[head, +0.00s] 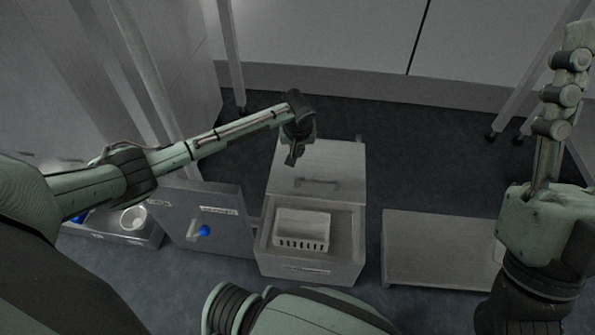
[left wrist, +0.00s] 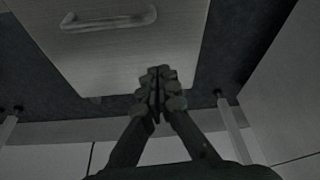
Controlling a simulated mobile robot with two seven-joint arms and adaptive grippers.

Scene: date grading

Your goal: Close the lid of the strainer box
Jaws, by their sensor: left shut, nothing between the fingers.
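The strainer box (head: 308,268) stands on the floor in the middle of the head view, with a pale basket-like strainer (head: 300,228) with slots inside. Its lid (head: 340,165) is open, extending up and back from the rear of the box, with a handle on its face. The lid also fills the upper middle of the left wrist view (left wrist: 120,60). My left gripper (head: 293,157) is shut and empty at the lid's far edge; it shows in the left wrist view (left wrist: 157,85) too. Whether it touches the lid I cannot tell.
A grey panel with a blue knob (head: 203,231) stands left of the box, beside a low bin (head: 115,235) holding a round pale item. A low pale bench (head: 440,240) stands to the right. Table legs and cabinets line the back. Dark floor shows behind the lid.

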